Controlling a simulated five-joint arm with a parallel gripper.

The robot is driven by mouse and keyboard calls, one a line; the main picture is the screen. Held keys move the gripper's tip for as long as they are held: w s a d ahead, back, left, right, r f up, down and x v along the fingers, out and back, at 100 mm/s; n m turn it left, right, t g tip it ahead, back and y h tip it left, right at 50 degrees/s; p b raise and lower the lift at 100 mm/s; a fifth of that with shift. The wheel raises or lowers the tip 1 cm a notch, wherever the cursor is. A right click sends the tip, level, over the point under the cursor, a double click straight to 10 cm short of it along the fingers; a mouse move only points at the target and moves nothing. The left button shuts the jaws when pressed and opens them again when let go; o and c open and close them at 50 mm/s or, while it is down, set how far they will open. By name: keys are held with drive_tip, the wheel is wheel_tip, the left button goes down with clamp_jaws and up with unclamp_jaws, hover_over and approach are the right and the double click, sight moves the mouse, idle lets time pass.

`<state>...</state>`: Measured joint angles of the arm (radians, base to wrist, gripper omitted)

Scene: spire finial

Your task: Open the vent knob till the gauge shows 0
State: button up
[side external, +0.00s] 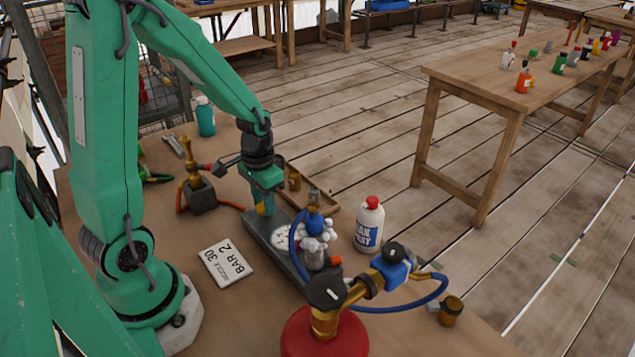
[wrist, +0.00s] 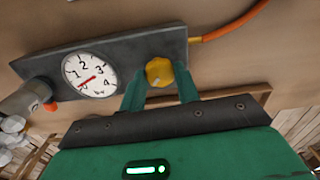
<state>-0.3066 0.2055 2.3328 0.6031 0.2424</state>
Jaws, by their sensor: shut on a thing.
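The yellow vent knob (wrist: 159,72) sits on the dark grey block (wrist: 120,58), with my gripper's (wrist: 160,78) green fingers shut on either side of it. The white round gauge (wrist: 91,74) is on the same block, left of the knob in the wrist view. Its red needle points lower left, just below the 1; no 0 mark is readable. In the side view my gripper (side external: 265,203) reaches down to the block (side external: 262,226), the gauge (side external: 284,236) is partly in view, and the knob is mostly hidden by the fingers.
A card (side external: 225,262) reading BAR 2 and 30 lies left of the block. A white bottle (side external: 369,224) stands right. A red canister (side external: 322,332) with brass fittings and blue hose (side external: 415,306) is in front. An orange hose (wrist: 235,20) leaves the block's knob end.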

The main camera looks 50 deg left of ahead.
drive_tip(key=shift+n, duration=1.2)
drive_tip(key=o, duration=1)
drive_tip(key=shift+c, duration=0.2)
drive_tip(key=shift+r, duration=0.15)
drive_tip(key=shift+r, duration=3.8)
